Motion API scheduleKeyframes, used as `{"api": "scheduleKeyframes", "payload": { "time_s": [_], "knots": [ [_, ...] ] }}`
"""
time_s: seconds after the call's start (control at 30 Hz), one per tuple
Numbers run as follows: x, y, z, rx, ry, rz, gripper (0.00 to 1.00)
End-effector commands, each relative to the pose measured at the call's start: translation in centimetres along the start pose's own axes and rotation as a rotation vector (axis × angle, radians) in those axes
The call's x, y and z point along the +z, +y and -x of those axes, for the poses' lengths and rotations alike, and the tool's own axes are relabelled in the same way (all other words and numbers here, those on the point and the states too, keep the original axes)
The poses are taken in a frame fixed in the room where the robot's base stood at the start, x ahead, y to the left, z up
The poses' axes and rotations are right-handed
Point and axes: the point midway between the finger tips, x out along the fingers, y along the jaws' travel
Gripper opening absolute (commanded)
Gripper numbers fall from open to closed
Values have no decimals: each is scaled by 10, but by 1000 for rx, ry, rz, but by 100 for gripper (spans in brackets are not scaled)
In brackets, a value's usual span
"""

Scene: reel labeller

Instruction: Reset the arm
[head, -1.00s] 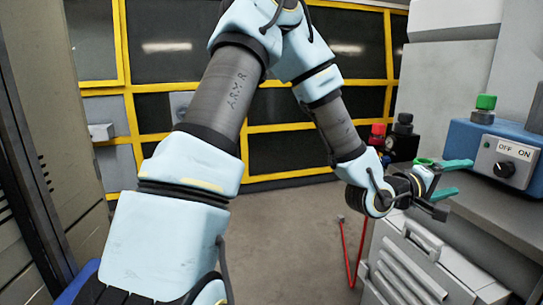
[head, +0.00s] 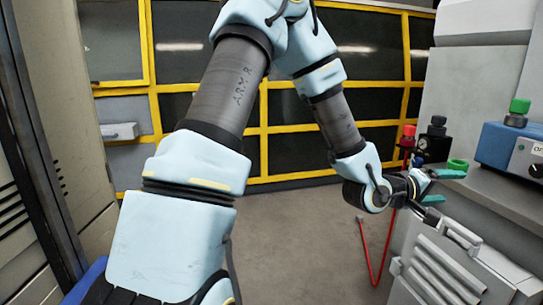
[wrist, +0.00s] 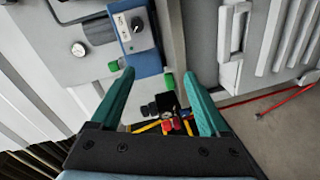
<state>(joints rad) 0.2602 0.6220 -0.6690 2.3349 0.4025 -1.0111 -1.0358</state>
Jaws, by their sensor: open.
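My gripper (head: 434,187) is at the end of my bent arm, at the right of the head view, beside the grey machine's counter. Its two green fingers are spread apart with nothing between them. The wrist view also shows the open gripper (wrist: 157,82), its fingers pointing away from the camera over the counter edge. My arm reaches up from the lower left, bends at the top of the head view and comes down to the right.
A blue switch box (head: 505,150) with a green button (head: 519,108) sits on the counter at right. A regulator with red (head: 408,132) and black knobs is behind. Yellow-framed panels close the back.

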Motion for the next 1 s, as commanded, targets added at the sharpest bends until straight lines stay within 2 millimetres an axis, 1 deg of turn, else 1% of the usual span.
{"api": "scheduleKeyframes", "payload": {
  "time_s": [0.03,0.17,0.27,0.37,0.47,0.57,0.6,0.63,0.67,0.7,0.73,0.77,0.8,0.9,1.0],
  "knots": [
    [-7,-3,5,-35,5,-28,79],
    [-25,-20,20,-144,14,-104,79],
    [-43,-36,38,-252,19,-171,79],
    [-62,-53,62,-374,19,-237,79],
    [-86,-69,96,-519,12,-304,79],
    [-113,-84,147,-703,-6,-364,79],
    [-123,-89,173,-785,-21,-382,79],
    [-129,-92,194,-847,-36,-390,79],
    [-135,-94,215,-907,-51,-394,79],
    [-141,-95,244,-984,-77,-393,79],
    [-143,-95,266,-1037,-98,-387,79],
    [-145,-94,287,-1086,-121,-379,79],
    [-144,-92,314,-1144,-153,-360,79],
    [-136,-83,371,-1247,-236,-300,79],
    [-123,-72,410,-1298,-308,-238,79]
  ]
}}
